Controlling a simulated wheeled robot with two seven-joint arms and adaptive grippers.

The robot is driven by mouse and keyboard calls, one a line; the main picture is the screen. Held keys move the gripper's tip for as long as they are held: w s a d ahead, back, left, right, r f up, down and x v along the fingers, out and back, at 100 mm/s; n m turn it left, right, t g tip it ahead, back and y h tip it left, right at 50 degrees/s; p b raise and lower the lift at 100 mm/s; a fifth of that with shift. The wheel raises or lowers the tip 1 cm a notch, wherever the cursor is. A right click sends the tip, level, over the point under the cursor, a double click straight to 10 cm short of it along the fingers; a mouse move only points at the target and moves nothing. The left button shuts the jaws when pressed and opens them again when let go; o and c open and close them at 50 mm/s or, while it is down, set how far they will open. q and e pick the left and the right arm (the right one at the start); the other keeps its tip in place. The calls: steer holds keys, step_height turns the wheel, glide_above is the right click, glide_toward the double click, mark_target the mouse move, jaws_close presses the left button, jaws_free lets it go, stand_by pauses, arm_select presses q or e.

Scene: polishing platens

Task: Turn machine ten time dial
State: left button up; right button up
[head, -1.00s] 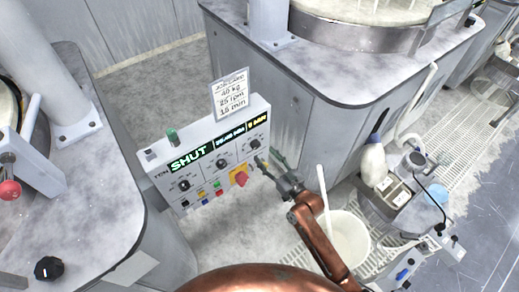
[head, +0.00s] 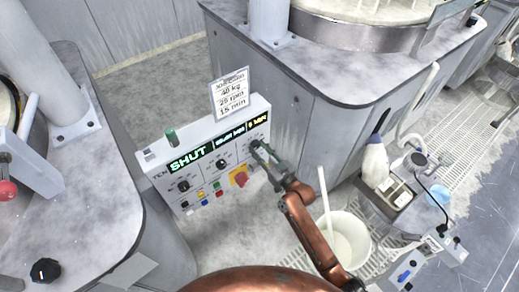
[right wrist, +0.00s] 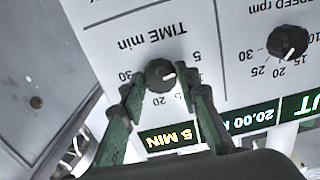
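The machine ten panel (head: 215,160) is a white box labelled TEN, with a lit SHUT display. Its time dial (right wrist: 160,73) is a black knob with a white pointer mark, under the words TIME min, seen upside down in the right wrist view. My right gripper (head: 262,152) is at the panel's right end. In the right wrist view its green fingers (right wrist: 160,84) are open, one on each side of the dial, with small gaps visible. My left gripper is out of view.
A card (head: 230,93) above the panel reads 40 kg, 25 rpm, 15 min. The speed dial (right wrist: 288,42) and a red knob on yellow (head: 240,178) are near.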

steer(key=c, duration=0.6)
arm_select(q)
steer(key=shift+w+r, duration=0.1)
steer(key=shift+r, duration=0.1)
arm_select(e)
steer(key=shift+r+m, duration=0.1)
steer(key=shift+m, duration=0.3)
steer(key=shift+m+p, duration=0.65)
steer(key=shift+m, duration=0.35)
steer(key=m+p, duration=0.1)
steer(key=m, duration=0.2)
steer(key=shift+m, duration=0.3)
steer(key=m+p, duration=0.1)
steer(key=m, duration=0.3)
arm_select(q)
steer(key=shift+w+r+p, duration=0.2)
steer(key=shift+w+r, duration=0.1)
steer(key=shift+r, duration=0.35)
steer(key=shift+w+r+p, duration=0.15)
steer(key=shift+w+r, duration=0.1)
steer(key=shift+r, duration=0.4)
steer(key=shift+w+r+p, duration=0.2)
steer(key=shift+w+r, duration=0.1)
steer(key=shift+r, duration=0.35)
arm_select(e)
steer(key=shift+m, duration=2.7)
